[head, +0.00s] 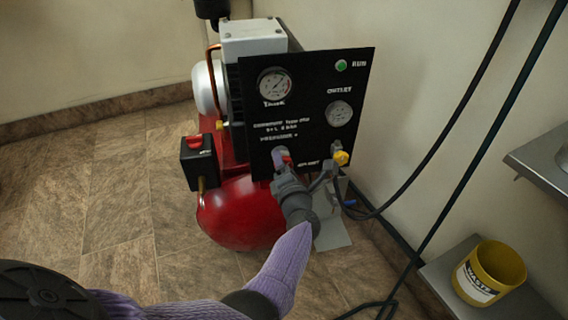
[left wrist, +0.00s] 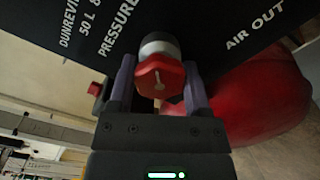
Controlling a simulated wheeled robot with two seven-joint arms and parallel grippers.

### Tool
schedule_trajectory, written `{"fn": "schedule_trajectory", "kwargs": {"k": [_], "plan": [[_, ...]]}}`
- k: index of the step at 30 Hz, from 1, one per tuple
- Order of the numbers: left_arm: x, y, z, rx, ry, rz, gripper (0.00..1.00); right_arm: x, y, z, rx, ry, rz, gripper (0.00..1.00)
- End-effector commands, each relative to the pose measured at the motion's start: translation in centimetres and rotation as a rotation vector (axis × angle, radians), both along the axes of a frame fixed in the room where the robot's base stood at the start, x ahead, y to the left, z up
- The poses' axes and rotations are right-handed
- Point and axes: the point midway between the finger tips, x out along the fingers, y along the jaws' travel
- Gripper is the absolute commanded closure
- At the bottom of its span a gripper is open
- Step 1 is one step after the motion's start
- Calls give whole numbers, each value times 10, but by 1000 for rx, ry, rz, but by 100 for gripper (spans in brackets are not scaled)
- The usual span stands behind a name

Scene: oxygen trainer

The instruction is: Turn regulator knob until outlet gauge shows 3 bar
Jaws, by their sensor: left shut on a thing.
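My left gripper (left wrist: 159,88) is shut on the knob, one finger on each side, in the left wrist view. In the head view my left gripper (head: 281,165) reaches the panel's lower left and hides most of the knob (head: 288,159). The outlet gauge (head: 339,113) is a round white dial at the panel's right; its reading is too small to tell. My right gripper is not in view.
A tank gauge (head: 274,84) and a green run light (head: 341,65) are on the panel. A yellow fitting (head: 341,158) sits right of my gripper. The red compressor tank (head: 235,212) stands below. Black hoses (head: 460,95) hang at right, near a yellow waste bin (head: 495,272).

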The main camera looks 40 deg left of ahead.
Motion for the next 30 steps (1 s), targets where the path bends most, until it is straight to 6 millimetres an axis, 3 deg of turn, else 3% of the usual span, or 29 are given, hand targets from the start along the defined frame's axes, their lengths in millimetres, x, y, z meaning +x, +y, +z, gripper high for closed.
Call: {"fn": "schedule_trajectory", "kwargs": {"k": [9, 10, 15, 24, 30], "plan": [[-1, -1, -2, -3, 5, -1, 96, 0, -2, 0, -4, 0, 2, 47], [-1, -1, -2, -3, 5, -1, 35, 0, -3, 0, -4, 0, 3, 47], [0, 0, -2, -2, 3, -1, 2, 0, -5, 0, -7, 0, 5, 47], [-3, -3, 1, -1, 1, -1, 2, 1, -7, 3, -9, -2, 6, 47], [-32, -38, 5, -3, 1, -2, 2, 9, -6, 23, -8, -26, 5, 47]]}}
